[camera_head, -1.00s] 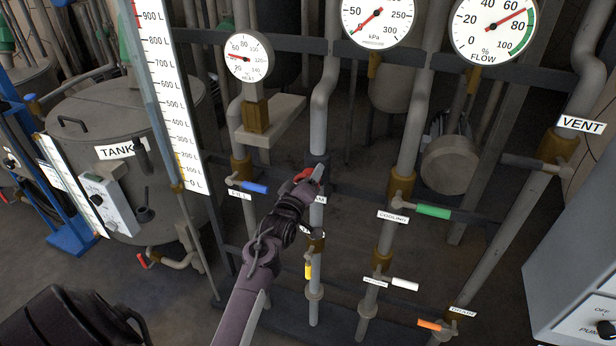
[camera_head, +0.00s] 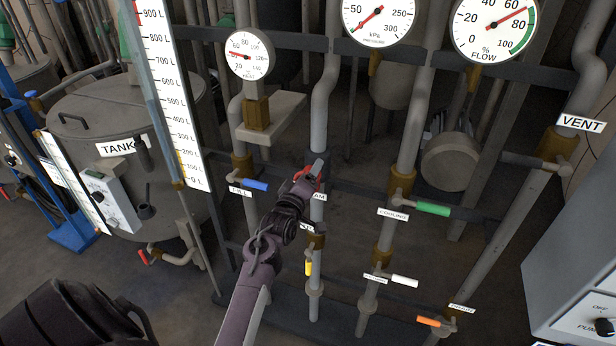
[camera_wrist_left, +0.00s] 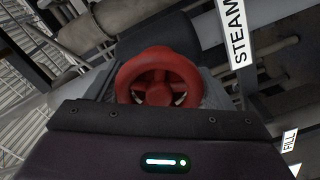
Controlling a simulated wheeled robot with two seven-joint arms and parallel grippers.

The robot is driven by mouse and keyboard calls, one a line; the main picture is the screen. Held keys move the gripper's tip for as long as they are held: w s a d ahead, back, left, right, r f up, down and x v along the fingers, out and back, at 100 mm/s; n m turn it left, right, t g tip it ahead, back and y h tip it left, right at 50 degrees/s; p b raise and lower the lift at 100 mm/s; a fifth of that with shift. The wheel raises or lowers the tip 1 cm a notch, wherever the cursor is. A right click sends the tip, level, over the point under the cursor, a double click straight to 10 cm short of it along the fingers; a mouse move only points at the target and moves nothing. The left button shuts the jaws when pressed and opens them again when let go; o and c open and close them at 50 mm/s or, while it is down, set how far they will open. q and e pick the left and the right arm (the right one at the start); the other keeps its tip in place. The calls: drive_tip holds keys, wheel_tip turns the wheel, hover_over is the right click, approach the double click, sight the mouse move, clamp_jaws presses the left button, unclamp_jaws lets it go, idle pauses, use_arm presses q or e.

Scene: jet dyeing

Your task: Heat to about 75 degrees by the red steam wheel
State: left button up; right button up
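The red steam wheel (camera_head: 302,174) sits on a vertical pipe at mid-frame in the head view, largely hidden by my left gripper (camera_head: 312,174). In the left wrist view the red wheel (camera_wrist_left: 160,78) faces the camera, with grey gripper fingers close against both sides; the gripper appears shut on it. The STEAM label (camera_wrist_left: 234,45) stands beside it. The round heat gauge (camera_head: 250,56) is at the upper left of the pipes; its red needle points left, seemingly a little below 60, too small to read exactly. My right gripper is out of view.
Blue fill (camera_head: 254,185), green cooling (camera_head: 433,209), yellow (camera_head: 308,268), white (camera_head: 405,282) and orange drain (camera_head: 429,321) handles stand around the wheel. Pressure (camera_head: 378,15) and flow (camera_head: 500,27) gauges hang above. A grey cabinet (camera_head: 570,255) stands at right.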

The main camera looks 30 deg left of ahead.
use_arm(q)
drive_tip(key=shift+o, duration=1.1)
drive_tip(key=b+v, duration=0.2)
drive_tip(key=v, duration=0.5)
drive_tip(key=shift+s, duration=0.4)
idle(5.8)
